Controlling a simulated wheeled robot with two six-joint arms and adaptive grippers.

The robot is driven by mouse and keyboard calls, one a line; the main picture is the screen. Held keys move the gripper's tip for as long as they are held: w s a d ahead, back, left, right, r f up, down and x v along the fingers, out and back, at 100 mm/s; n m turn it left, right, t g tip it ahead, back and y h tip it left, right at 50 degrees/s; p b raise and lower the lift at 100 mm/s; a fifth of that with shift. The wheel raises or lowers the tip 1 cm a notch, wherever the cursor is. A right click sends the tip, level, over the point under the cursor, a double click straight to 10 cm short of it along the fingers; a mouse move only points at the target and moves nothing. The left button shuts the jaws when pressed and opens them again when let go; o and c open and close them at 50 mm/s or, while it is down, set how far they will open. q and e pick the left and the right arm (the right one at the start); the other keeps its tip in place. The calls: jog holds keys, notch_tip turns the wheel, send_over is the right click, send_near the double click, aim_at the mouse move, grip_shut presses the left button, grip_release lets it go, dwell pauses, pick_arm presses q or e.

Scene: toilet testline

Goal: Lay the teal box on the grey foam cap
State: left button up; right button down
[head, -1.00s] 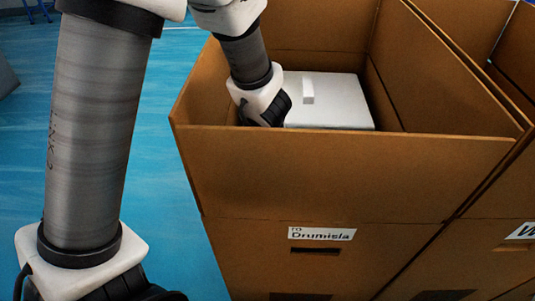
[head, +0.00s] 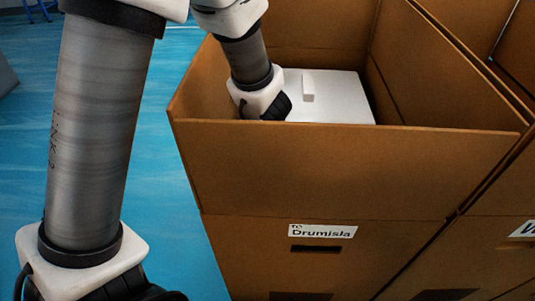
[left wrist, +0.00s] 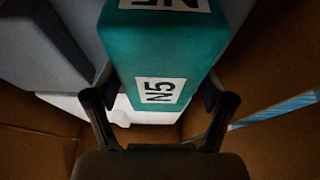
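The teal box (left wrist: 158,55), with white "N5" labels, shows in the left wrist view between the two fingers of my left gripper (left wrist: 160,112). The foam cap (head: 340,98) is a pale grey slab with a small raised block, lying inside the carton just right of my wrist. Whether the box touches the cap cannot be told. My right gripper is not in view.
The open carton (head: 330,170) has high brown walls close around my left wrist and carries a "Drumisla" label (head: 323,231). Another carton (head: 497,255) stands against it at the right. Blue floor (head: 175,180) is clear at the left.

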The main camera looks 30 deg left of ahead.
pick_arm(q)
jog(key=shift+r, duration=0.1)
dwell(0.3)
notch_tip(320, 180, up, 10)
jog(key=shift+f, duration=0.1)
dwell(0.5)
dwell(0.7)
